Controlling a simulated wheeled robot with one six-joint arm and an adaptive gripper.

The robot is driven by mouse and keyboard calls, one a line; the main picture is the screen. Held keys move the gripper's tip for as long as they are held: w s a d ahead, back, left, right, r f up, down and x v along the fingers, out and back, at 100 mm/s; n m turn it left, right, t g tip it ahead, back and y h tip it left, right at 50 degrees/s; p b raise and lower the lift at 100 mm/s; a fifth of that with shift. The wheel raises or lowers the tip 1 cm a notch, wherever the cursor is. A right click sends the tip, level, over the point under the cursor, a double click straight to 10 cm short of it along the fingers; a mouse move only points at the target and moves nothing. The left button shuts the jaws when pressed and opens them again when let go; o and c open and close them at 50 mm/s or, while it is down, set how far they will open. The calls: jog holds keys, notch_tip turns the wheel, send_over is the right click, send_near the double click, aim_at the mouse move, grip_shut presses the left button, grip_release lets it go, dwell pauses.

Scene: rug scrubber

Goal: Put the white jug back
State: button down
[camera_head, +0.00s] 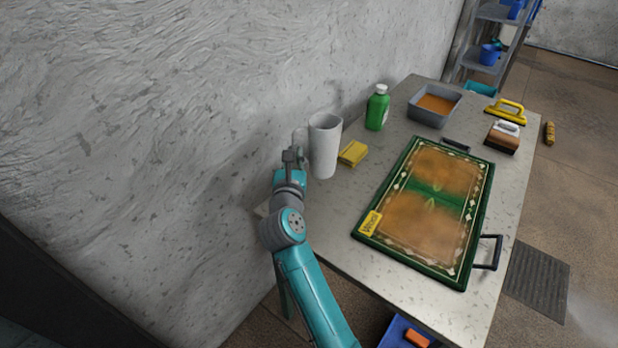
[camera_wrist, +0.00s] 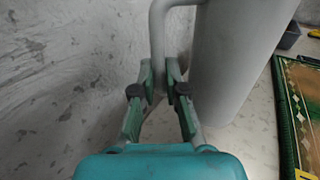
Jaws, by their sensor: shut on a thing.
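The white jug (camera_head: 325,147) stands upright at the wall-side near corner of the table, and its body fills the right of the wrist view (camera_wrist: 231,62). Its handle (camera_wrist: 157,45) points left, toward the wall. My gripper (camera_head: 294,156) is at the handle's side of the jug. In the wrist view, the fingers of my gripper (camera_wrist: 159,92) are closed around the lower part of the handle. I cannot tell whether the jug's base touches the table.
A yellow sponge (camera_head: 353,153) lies close right of the jug. A green bottle (camera_head: 377,108), a grey tub (camera_head: 434,105), a brush (camera_head: 503,136) and a yellow-handled tool (camera_head: 506,110) stand farther back. A green-framed rug board (camera_head: 428,207) covers the table's middle. The wall is close left.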

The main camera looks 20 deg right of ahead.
jog(key=shift+f, duration=4)
jog(key=shift+f, duration=0.2)
jog(key=c, duration=1.2)
grip_release()
jog(key=shift+s+r, duration=0.15)
jog(key=v, duration=1.2)
jog(key=shift+d, duration=0.1)
